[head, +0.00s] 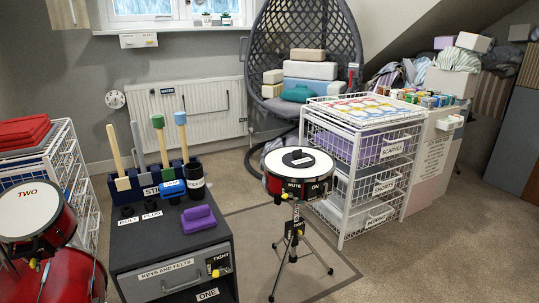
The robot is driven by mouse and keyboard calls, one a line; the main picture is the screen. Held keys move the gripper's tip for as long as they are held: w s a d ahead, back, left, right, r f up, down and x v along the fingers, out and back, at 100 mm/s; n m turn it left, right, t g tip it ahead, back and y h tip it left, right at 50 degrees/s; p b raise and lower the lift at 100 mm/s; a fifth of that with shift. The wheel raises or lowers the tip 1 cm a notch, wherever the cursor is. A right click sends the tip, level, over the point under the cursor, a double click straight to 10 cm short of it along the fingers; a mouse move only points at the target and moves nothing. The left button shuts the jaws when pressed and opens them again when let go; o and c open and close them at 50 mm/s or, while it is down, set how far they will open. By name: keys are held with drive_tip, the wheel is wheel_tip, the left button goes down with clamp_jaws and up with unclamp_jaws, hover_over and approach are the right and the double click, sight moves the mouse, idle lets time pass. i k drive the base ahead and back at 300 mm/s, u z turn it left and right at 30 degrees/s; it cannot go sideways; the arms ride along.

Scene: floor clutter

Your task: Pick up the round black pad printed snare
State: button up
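A round black pad (290,159) lies flat on the white head of a small red drum (299,172), right of the picture's middle. It carries a pale label whose print is too small to read. The drum's front reads "MUTE ON", and it stands on a thin tripod stand (292,243). My gripper does not show in the head view.
A dark drawer cabinet (172,279) with a purple block (199,219) and sticks in a holder stands left of the drum. A white wire drawer rack (343,194) is close on its right. More red drums (36,214) are at far left. Carpet is open at front right.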

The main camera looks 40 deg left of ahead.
sight(296, 159)
drive_tip(key=u, duration=0.8)
drive_tip(key=i, duration=0.85)
drive_tip(key=u, duration=0.8)
